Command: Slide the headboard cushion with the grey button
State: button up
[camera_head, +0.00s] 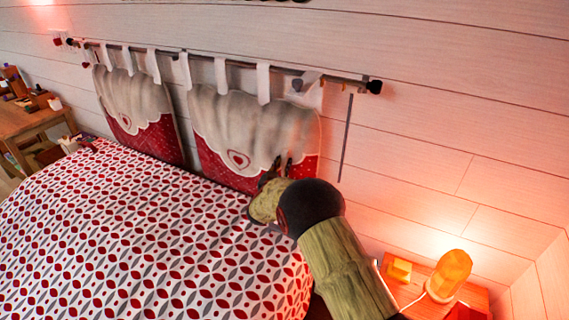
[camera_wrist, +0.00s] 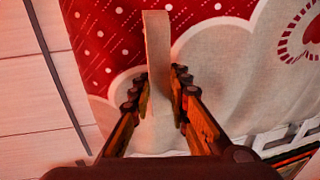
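Two red and cream headboard cushions hang by white tabs from a rod (camera_head: 240,64) on the wall. The right cushion (camera_head: 235,115) has a red dotted lower part with a heart. My gripper (camera_head: 279,168) is in front of this cushion's lower right part. In the wrist view the cushion (camera_wrist: 225,75) appears upside down. A pale upright strip (camera_wrist: 158,45) stands out from it between my two fingers. The fingers (camera_wrist: 156,85) are apart on either side of the strip, with no clear grip on it. The button is not seen in the wrist view.
The bed (camera_head: 130,235), with a red and grey patterned cover, lies below the cushions and left of my arm. A nightstand (camera_head: 430,306) with a lit lamp (camera_head: 450,272) stands at the lower right. A thin grey rod (camera_head: 346,138) hangs right of the cushion.

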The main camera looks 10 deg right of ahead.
jog(key=v, duration=1.2)
dwell(0.3)
